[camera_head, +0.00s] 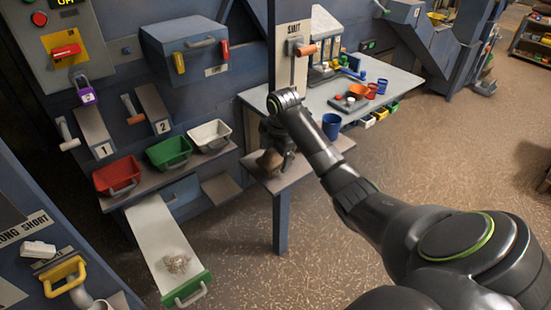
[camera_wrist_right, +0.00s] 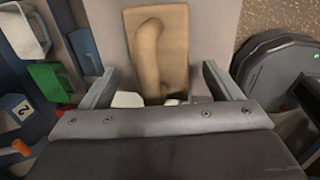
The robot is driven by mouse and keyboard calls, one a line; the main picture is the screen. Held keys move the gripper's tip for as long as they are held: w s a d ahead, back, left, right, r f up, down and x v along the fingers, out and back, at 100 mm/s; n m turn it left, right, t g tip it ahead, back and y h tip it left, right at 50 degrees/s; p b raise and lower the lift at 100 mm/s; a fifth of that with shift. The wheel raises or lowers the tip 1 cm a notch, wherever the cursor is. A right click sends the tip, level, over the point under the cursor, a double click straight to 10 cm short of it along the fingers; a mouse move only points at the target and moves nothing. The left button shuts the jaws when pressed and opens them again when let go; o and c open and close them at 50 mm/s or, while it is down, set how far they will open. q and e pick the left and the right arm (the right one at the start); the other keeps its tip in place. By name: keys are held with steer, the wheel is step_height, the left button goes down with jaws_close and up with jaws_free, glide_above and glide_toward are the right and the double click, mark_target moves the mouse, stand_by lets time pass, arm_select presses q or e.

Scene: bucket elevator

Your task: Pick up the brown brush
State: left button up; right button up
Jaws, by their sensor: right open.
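The brown brush (camera_wrist_right: 150,50) lies on a grey shelf, with its curved handle upward in the right wrist view. In the head view a brown part of it (camera_head: 269,161) shows at the shelf's left side, partly hidden by my gripper. My right gripper (camera_wrist_right: 158,72) is open, with its two fingers apart on either side of the brush's near end. In the head view the gripper (camera_head: 277,143) is just above the brush and appears dark. I cannot tell whether a finger touches it. My left gripper is not in view.
The small shelf (camera_head: 308,166) has a post in front. A blue cup (camera_head: 331,126) stands to its right. Red (camera_head: 117,176), green (camera_head: 169,152) and white (camera_head: 209,135) buckets stand at left. A blue-grey upright with a hanging orange-handled tool (camera_head: 303,48) rises behind the gripper.

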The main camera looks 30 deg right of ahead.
steer(key=shift+w+f, duration=0.1)
steer(key=shift+f, duration=0.4)
steer(key=shift+c, duration=0.2)
steer(key=c, duration=1.1)
step_height(320, 180, up, 10)
steer(key=shift+r+b, duration=0.1)
steer(key=shift+b, duration=0.2)
steer(key=shift+c, duration=0.2)
steer(key=o, duration=0.5)
steer(key=c, duration=0.3)
steer(key=shift+a, duration=0.1)
